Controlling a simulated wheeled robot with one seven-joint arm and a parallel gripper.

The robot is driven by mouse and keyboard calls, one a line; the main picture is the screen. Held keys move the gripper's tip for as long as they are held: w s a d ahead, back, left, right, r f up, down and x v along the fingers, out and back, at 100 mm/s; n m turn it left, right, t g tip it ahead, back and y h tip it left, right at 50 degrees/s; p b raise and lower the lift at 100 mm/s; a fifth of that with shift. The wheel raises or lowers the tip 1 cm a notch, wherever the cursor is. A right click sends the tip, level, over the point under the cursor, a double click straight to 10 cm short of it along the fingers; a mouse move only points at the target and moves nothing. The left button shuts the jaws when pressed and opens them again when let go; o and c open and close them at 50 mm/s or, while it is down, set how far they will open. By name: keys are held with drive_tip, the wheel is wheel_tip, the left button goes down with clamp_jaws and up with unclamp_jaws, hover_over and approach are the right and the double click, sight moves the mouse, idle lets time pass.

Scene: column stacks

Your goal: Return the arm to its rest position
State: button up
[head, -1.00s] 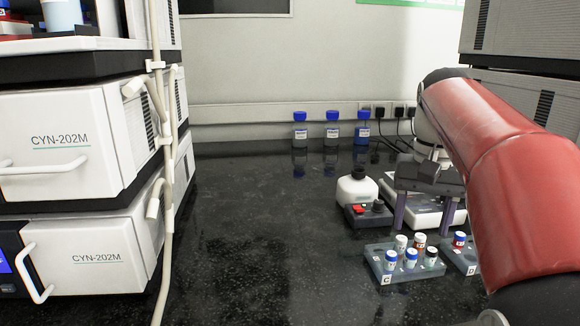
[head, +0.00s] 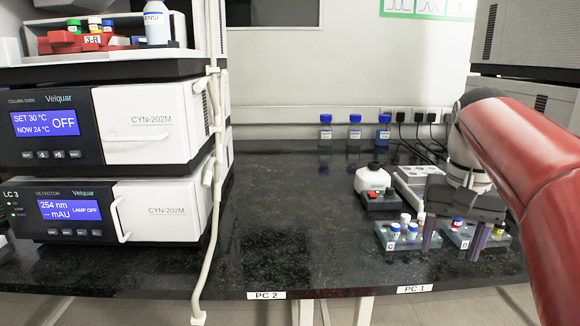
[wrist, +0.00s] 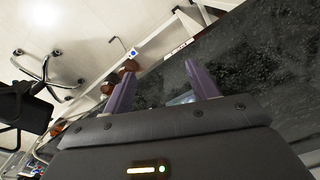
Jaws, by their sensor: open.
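My gripper (head: 454,244) is at the right in the head view, at the end of my red arm. Its two purple fingers point down, spread apart, with nothing between them. The fingers show in front of the vial racks C (head: 402,242) and D (head: 488,236) on the bench; whether they touch anything cannot be told. In the wrist view the open fingers (wrist: 160,85) show against the dark bench edge and the floor, and hold nothing.
The black bench (head: 300,215) is clear in the middle. A white vortex mixer (head: 372,180) stands behind rack C. Three blue-capped bottles (head: 355,132) stand at the back wall. Stacked instruments (head: 150,215) fill the left, with a red rack (head: 75,40) on top. Another stack (head: 535,100) is at the right.

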drive_tip(key=s+a+f+n+t, duration=0.4)
drive_tip(key=s+a+f, duration=0.6)
drive_tip(key=f, duration=0.5)
drive_tip(key=s+t, duration=0.1)
drive_tip(key=s, duration=0.1)
drive_tip(key=shift+s+a, duration=0.35)
